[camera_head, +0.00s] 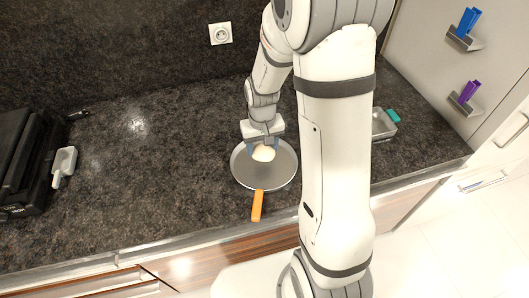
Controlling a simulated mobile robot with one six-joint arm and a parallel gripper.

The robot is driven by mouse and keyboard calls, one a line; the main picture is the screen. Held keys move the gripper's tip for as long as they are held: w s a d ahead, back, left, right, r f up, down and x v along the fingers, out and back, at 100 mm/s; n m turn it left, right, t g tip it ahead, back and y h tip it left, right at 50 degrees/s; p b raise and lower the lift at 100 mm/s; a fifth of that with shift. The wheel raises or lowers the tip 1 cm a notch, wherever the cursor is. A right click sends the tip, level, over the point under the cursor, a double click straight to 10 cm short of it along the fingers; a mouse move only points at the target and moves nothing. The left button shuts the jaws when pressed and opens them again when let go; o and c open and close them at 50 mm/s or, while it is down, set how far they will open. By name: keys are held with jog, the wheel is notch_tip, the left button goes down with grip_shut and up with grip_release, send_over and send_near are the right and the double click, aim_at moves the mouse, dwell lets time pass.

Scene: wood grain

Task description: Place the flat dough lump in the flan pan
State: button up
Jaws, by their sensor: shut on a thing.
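The flat dough lump (263,154) is a pale, rounded piece. My gripper (264,146) is shut on it, over the upper middle of the pan. The pan (268,178) is round and grey with an orange handle (257,207) that points toward the counter's front edge. I cannot tell from this view whether the lump touches the pan's surface or is held just above it. My gripper partly covers the far side of the pan.
A clear container with a teal part (384,122) stands right of my arm, partly hidden. The counter's left middle is clear.

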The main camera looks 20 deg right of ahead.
aim_at(263, 157)
jog(key=shift+s+f+p, duration=0.15)
jog(key=shift+f+p, duration=0.2)
jog(key=shift+f, duration=1.75)
jog(key=shift+f, duration=0.1)
jog(key=shift+f, duration=0.2)
jog(key=o, duration=1)
jog(key=shift+r, duration=0.15)
jog(key=shift+o, duration=0.2)
